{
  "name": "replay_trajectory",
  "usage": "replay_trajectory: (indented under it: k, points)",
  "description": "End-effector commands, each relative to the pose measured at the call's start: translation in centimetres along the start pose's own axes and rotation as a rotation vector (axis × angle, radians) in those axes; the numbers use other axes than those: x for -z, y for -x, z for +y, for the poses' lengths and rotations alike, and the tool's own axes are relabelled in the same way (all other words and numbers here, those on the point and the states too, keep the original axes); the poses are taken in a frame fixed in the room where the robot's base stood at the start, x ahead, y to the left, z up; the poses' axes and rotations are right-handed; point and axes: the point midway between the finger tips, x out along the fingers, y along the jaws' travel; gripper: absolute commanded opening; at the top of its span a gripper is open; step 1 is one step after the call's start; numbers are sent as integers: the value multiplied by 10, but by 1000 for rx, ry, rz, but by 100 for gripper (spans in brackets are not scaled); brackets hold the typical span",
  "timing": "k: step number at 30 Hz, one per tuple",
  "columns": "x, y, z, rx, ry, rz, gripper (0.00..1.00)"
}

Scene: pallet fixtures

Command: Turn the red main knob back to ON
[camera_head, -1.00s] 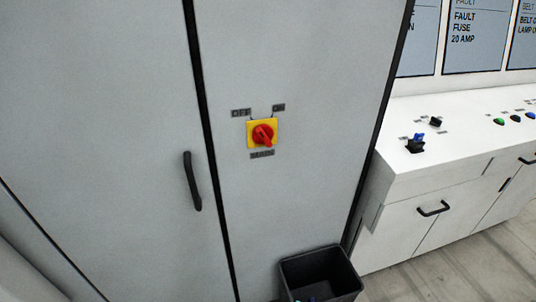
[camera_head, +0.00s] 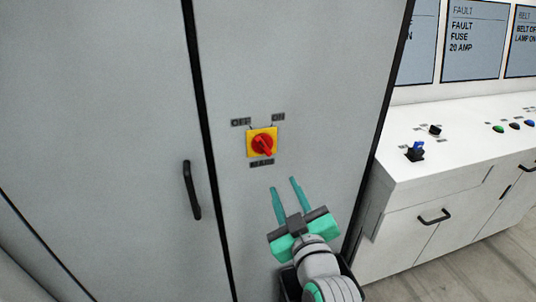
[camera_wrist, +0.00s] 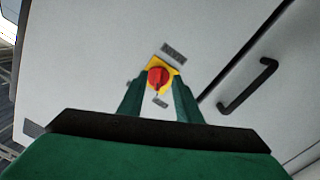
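The red main knob (camera_head: 262,144) sits on a yellow square plate (camera_head: 250,150) on the grey cabinet door, under the OFF label (camera_head: 241,122) and the ON label (camera_head: 278,116). Its pointed end is toward the lower right in the head view. My gripper (camera_head: 284,184) is open and empty, below the knob and apart from it, its two teal fingers pointing up toward it. In the wrist view the knob (camera_wrist: 157,77) shows between the spread fingers, farther off than the tips. My gripper covers none of the knob in the head view.
A black door handle (camera_head: 192,190) stands out left of the knob. A black bin (camera_head: 290,286) is on the floor below, partly hidden by my arm. A white console (camera_head: 400,170) with switches and screens is at the right. The door around the knob is clear.

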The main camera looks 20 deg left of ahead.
Motion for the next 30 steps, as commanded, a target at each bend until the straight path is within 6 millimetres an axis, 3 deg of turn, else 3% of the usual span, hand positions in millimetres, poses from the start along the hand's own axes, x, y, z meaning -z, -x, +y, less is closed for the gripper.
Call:
replay_trajectory:
  k: [3,11,24,30]
  points:
    - [26,-2,4,25,43,28,31]
    - [40,-10,4,47,73,41,31]
    - [42,-81,0,47,72,41,31]
    - [43,-103,0,46,71,40,31]
